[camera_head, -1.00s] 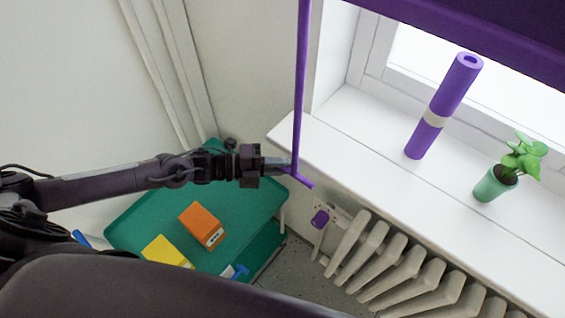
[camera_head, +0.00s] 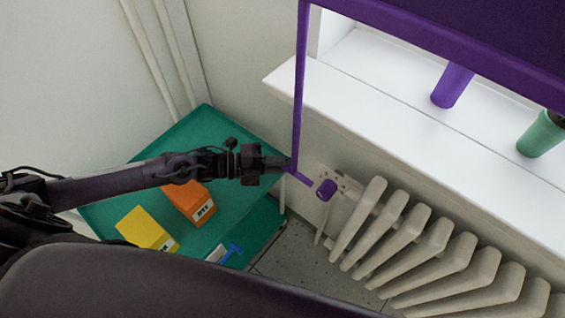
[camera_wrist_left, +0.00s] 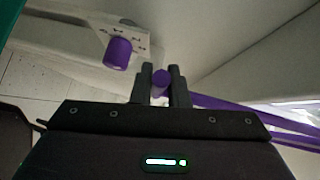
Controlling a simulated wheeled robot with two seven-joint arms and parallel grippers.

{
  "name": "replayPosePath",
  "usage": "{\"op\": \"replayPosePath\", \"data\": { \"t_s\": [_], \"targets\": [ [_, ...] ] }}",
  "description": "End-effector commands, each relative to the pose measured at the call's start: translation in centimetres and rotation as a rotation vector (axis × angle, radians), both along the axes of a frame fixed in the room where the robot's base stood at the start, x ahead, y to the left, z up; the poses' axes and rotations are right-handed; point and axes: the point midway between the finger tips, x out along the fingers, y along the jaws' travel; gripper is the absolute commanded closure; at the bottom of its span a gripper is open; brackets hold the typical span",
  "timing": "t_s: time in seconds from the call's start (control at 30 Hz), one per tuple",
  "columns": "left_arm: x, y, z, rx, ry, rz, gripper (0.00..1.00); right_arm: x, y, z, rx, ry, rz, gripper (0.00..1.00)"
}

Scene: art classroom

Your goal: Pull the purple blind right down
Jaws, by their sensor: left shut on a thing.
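The purple blind (camera_head: 470,38) hangs across the window at the top right of the head view, its lower bar just above the sill. A purple wand (camera_head: 300,80) hangs down from its left end and has a bent lower end. My left gripper (camera_head: 286,166) is shut on the wand near its lower end, below sill level. In the left wrist view the wand's purple end (camera_wrist_left: 160,82) sits between the two fingers (camera_wrist_left: 160,88). My right gripper is out of view.
A radiator (camera_head: 430,245) with a purple knob (camera_head: 326,190) is below. A green trolley (camera_head: 235,195) carries orange and yellow boxes.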

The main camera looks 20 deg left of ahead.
Motion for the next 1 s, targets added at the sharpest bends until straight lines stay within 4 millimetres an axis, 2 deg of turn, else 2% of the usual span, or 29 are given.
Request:
{"op": "replayPosePath", "data": {
  "t_s": [0.23,0.27,0.4,0.73,0.87,1.0],
  "targets": [
    [-0.1,0.0,-0.1,0.001,0.003,-0.002,1.0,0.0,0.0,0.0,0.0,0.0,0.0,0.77],
    [-0.1,0.0,-0.1,0.001,0.003,-0.002,0.83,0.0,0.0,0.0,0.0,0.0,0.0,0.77],
    [-0.1,0.0,0.0,0.001,0.003,-0.001,0.65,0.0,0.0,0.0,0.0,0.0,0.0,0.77],
    [-0.1,0.3,0.0,0.002,0.001,0.0,0.64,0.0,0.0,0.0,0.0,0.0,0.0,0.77],
    [-0.8,1.7,0.1,0.005,0.002,0.0,0.64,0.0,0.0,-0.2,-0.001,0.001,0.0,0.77],
    [-1.9,4.0,0.4,0.004,0.004,0.001,0.64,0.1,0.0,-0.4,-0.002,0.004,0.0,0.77]
  ]
}}
